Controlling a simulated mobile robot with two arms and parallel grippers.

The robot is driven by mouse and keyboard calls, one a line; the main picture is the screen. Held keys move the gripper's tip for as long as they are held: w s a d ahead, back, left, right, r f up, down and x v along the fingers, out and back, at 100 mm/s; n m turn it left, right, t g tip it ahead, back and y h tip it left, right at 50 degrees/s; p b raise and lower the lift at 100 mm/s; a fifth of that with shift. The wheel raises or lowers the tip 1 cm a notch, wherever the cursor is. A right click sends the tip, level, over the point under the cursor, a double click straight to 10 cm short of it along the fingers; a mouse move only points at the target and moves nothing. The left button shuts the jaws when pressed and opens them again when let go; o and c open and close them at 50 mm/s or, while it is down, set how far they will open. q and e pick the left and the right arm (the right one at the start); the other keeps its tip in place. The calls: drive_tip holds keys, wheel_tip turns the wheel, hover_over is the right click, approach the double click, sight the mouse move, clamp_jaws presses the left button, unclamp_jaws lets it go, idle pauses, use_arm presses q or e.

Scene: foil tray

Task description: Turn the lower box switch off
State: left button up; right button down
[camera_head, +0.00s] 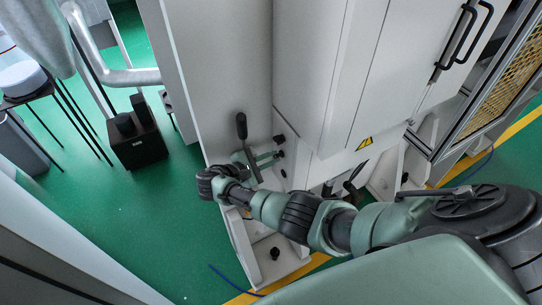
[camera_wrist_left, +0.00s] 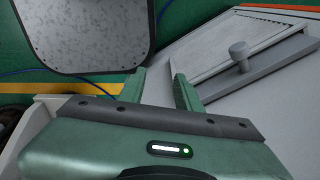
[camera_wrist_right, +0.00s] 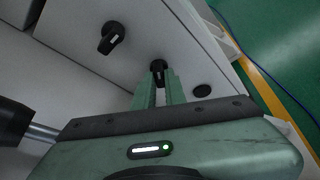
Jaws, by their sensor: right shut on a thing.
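The lower box switch (camera_wrist_right: 158,67) is a small black rotary knob with a pale mark on a white panel. In the right wrist view it sits between the fingertips of my right gripper (camera_wrist_right: 160,88), which is shut on it. The fingers partly hide its handle. The upper switch (camera_wrist_right: 112,36), a similar black knob, is up and left of it, clear of the fingers.
A black round fitting (camera_wrist_right: 202,91) is right of the gripped switch. A black lever (camera_head: 241,127) stands close to my right wrist in the head view. The white cabinet (camera_head: 305,80) fills the middle. Green floor (camera_head: 165,215) is open at left.

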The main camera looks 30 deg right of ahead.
drive_tip(key=c, duration=1.5)
unclamp_jaws()
drive_tip(key=shift+o, duration=0.2)
drive_tip(key=b+v, duration=0.1)
drive_tip(key=v, duration=0.6)
drive_tip(key=shift+a+r+b, duration=0.2)
drive_tip(key=shift+a+b, duration=0.15)
